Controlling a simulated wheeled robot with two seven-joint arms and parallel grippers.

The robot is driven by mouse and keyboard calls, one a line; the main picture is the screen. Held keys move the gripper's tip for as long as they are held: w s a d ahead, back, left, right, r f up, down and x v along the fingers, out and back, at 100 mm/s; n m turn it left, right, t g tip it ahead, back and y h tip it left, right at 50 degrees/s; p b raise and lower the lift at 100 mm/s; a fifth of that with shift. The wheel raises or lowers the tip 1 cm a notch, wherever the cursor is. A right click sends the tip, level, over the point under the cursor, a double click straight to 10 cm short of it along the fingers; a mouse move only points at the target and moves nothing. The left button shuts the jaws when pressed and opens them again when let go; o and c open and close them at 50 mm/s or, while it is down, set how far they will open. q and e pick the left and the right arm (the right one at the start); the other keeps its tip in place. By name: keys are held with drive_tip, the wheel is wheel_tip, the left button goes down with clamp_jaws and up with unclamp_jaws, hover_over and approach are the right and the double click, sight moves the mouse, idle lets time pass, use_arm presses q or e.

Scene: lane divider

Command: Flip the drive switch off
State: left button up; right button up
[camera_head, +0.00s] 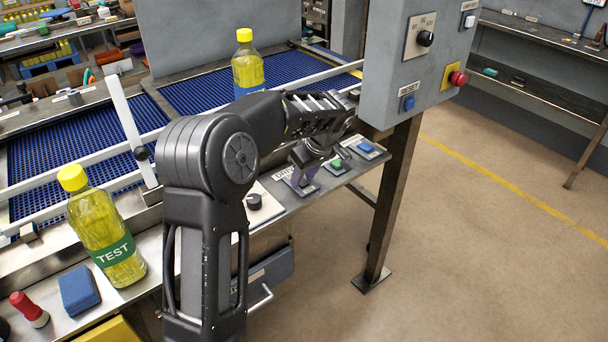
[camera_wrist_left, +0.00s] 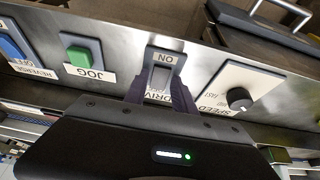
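The drive switch (camera_wrist_left: 160,74) is a grey rocker on a dark plate in the left wrist view, labelled ON at one end, with a partly covered DRIVE label at the other. In the head view its plate (camera_head: 302,187) shows on the sloped front panel, partly hidden by my gripper. My left gripper (camera_wrist_left: 160,98) has its two dark fingers apart, one on each side of the DRIVE label close to the switch. I cannot tell whether they touch the switch. In the head view my left gripper (camera_head: 303,172) points down at the panel. My right gripper is not in view.
A green JOG button (camera_wrist_left: 78,56), a blue reverse button (camera_wrist_left: 12,46) and a black speed knob (camera_wrist_left: 239,99) flank the switch. A grey control box (camera_head: 425,60) stands at right. Bottles stand on the bench (camera_head: 105,240) and blue conveyor (camera_head: 248,70). The floor at right is clear.

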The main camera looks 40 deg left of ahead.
use_arm(q)
clamp_jaws()
drive_tip(key=h+p, duration=0.1)
drive_tip(key=p, duration=0.1)
drive_tip(key=h+p, duration=0.1)
drive_tip(key=p, duration=0.1)
drive_tip(key=shift+w+a+r+g+p, duration=0.1)
drive_tip(key=shift+a+r+g+p, duration=0.25)
drive_tip(key=shift+a+r+g, duration=0.05)
drive_tip(key=shift+f+h, duration=0.15)
drive_tip(key=shift+h, duration=0.15)
drive_tip(key=shift+f, duration=0.1)
drive_tip(key=shift+o, duration=1.8)
unclamp_jaws()
